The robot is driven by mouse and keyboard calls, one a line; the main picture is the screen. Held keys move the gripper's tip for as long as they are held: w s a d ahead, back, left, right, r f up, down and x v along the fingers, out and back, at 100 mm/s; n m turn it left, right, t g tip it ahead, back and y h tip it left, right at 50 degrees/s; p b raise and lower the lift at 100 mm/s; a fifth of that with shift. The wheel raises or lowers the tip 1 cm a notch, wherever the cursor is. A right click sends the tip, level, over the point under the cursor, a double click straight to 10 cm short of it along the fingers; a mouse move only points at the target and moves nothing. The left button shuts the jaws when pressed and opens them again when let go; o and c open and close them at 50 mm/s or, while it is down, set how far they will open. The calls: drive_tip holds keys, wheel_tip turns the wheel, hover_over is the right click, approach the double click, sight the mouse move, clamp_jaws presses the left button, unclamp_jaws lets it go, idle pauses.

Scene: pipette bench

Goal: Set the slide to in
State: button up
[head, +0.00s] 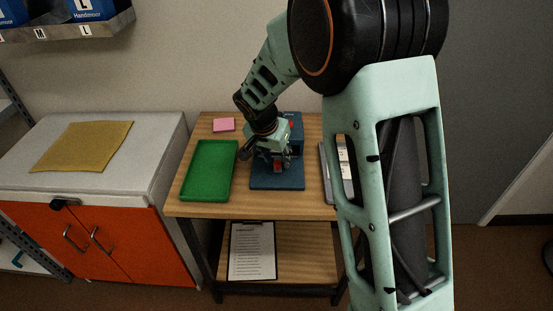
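A dark blue device (290,184) stands on the wooden bench top, with a flat base and a raised back part. A small red part shows near its top and another near my gripper. My gripper (268,164) is at the front of this device, over its base, pointing down. The gripper and wrist hide most of the device's middle. I cannot make out the slide or its setting, nor whether the fingers are open or touching anything.
A green tray (187,193) lies left of the device, and a pink pad (223,125) lies behind the tray. A grey tray (328,181) is at the right, partly behind my arm. A white-topped cabinet (100,175) with orange doors adjoins at left.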

drive_tip(key=shift+s, duration=0.1)
drive_tip(key=v, duration=1.2)
